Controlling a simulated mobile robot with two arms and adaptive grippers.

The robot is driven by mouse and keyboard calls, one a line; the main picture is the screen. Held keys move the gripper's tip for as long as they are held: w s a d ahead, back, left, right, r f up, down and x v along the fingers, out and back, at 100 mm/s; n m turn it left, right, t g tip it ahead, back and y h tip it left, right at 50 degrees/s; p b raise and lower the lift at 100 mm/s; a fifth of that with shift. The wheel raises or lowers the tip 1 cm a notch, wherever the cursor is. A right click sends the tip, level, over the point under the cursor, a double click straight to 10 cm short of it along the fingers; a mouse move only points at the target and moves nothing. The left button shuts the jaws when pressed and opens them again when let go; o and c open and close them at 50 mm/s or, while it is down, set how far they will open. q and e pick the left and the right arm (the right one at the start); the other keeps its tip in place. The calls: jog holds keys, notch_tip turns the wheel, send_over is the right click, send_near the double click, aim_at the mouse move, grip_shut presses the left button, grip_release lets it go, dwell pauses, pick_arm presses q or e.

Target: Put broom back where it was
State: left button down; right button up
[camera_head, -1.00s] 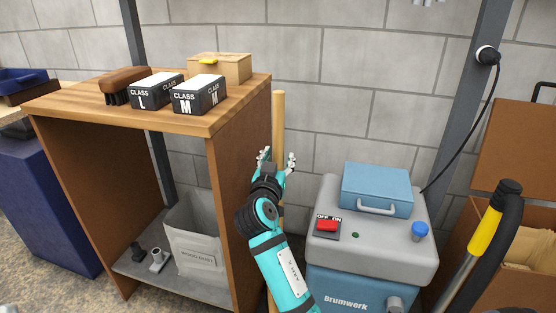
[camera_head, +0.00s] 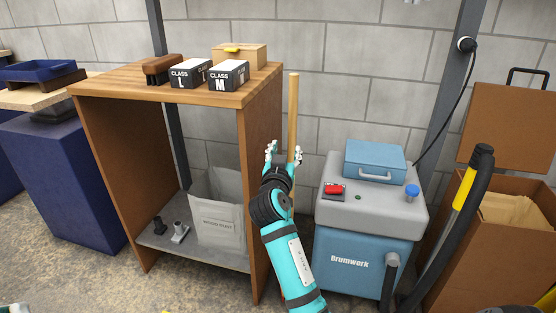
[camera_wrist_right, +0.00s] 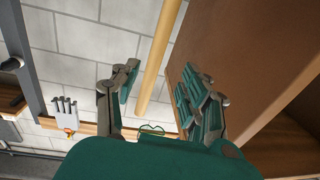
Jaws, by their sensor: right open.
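The broom's pale wooden handle (camera_head: 293,112) stands upright just right of the wooden cabinet, in front of the block wall. Its lower part is hidden behind my right arm. My right gripper (camera_head: 284,153) is open beside the cabinet's right side, with the handle at its fingers. In the right wrist view the handle (camera_wrist_right: 161,55) runs between the two spread fingers of the right gripper (camera_wrist_right: 160,95), and no grip on it shows. The broom head is not visible. A small teal and white sliver at the bottom left edge may be my left gripper (camera_head: 15,308); its fingers cannot be made out.
The wooden cabinet (camera_head: 262,150) carries a brush (camera_head: 162,70), black class boxes (camera_head: 229,76) and a cardboard box (camera_head: 252,53). An open brown box (camera_head: 480,245) is at far right.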

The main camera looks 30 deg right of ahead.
jog(key=s+a+n+t+y, duration=0.35)
jog(key=a+n+y, duration=0.2)
jog(key=a, duration=0.35)
jog(key=s+a+n+t+y, duration=0.35)
jog(key=a+y, duration=0.25)
jog(key=a, duration=0.4)
jog(key=s+a+r+n+t+y, duration=0.1)
jog(key=s+a+r+t+y, duration=0.1)
jog(key=s, duration=0.6)
jog(key=s+a+r+n+t+y, duration=0.1)
jog(key=s+a+r+t+y, duration=0.1)
jog(key=s+a+r+y, duration=0.2)
jog(key=s+a+y, duration=0.1)
jog(key=s+a, duration=0.1)
jog(key=s, duration=0.1)
jog(key=shift+s+n, duration=0.3)
jog(key=shift+s, duration=0.1)
jog(key=shift+r+y, duration=0.1)
jog(key=shift+y, duration=0.15)
